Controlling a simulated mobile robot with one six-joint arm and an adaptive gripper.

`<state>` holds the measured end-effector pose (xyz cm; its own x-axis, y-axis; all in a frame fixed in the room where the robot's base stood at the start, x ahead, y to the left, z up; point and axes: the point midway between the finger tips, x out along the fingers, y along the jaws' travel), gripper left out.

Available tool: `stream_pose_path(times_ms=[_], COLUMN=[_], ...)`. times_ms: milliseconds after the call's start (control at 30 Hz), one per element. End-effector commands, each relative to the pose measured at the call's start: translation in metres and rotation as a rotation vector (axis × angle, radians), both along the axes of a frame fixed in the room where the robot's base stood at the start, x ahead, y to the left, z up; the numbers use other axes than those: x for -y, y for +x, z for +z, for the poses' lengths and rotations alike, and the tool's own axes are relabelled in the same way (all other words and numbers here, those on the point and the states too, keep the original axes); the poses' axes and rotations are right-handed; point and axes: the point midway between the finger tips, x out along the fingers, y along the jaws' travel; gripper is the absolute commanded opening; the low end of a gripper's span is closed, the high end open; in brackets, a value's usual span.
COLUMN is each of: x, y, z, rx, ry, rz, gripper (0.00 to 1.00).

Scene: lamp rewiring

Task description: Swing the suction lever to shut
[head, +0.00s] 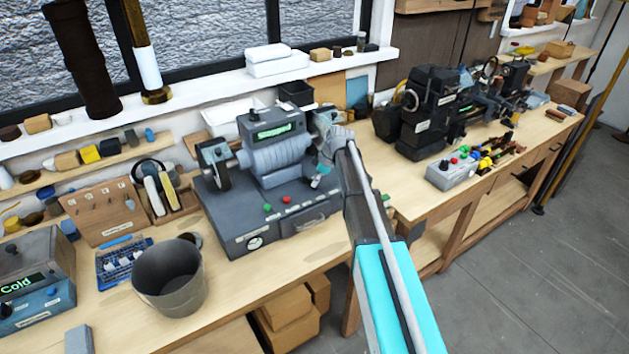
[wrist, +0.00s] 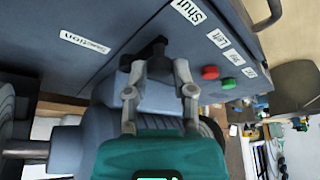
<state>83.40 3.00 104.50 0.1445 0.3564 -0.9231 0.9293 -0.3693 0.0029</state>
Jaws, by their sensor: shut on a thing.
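The grey bench machine (head: 225,213) stands on the wooden bench, with a lit green display and red and green buttons. In the wrist view its blue-grey panel (wrist: 135,22) carries a "Suction" label and a "Shut" label. The suction lever (wrist: 153,48) shows as a short black piece on the panel between these labels. My gripper (wrist: 159,68) has its fingers closed around the lever, which hides part of it. In the head view my gripper (head: 318,181) is at the machine's right side, and the lever cannot be made out there.
A grey bucket (head: 168,283) stands at the bench's front edge, left of the machine. A box with a "Cold" display (head: 38,272) is further left. A dark lathe-like machine (head: 430,115) and a grey button box (head: 452,174) stand to the right. Some bench in front is clear.

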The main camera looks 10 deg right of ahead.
Motion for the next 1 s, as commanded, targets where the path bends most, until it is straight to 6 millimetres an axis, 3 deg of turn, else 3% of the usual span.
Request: stream_pose_path(times_ms=[367, 400, 567, 1000], x=[-0.009, -0.009, -0.012, -0.014], y=[-0.005, -0.006, -0.005, -0.003], z=[-0.001, -0.001, -0.001, 0.0], rx=[-0.009, -0.01, -0.007, -0.004], ry=[-0.006, -0.006, -0.004, -0.002], rz=[0.018, 0.019, 0.022, 0.022], gripper=[0.0, 0.39, 0.67, 0.67])
